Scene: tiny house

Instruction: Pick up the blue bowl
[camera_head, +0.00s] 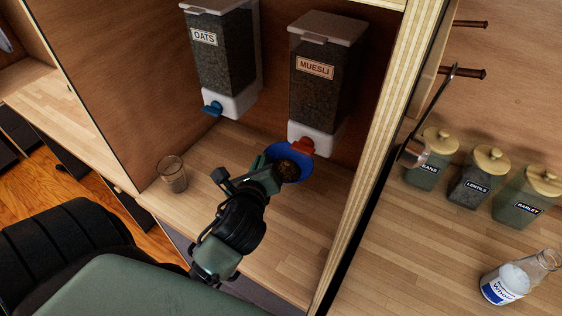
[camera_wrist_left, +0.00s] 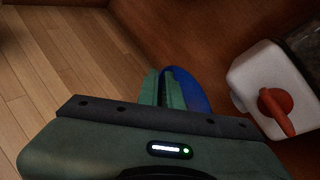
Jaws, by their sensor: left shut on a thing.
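The blue bowl (camera_head: 303,172) is in the alcove under the muesli dispenser in the head view, with dark brown contents inside. My left gripper (camera_head: 267,162) reaches in from the lower left and is shut on the bowl's near left rim. In the left wrist view, the green fingers (camera_wrist_left: 164,88) are closed together at the blue bowl (camera_wrist_left: 188,90), which is largely hidden behind my gripper. Whether the bowl touches the shelf is hard to tell. My right gripper is not in view.
The muesli dispenser (camera_head: 323,80) with a red spout (camera_head: 301,147) hangs just above the bowl. The oats dispenser (camera_head: 222,55) hangs to its left. A glass (camera_head: 173,174) stands left on the shelf. A wooden divider (camera_head: 372,150) separates jars and a milk bottle (camera_head: 515,280) on the right.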

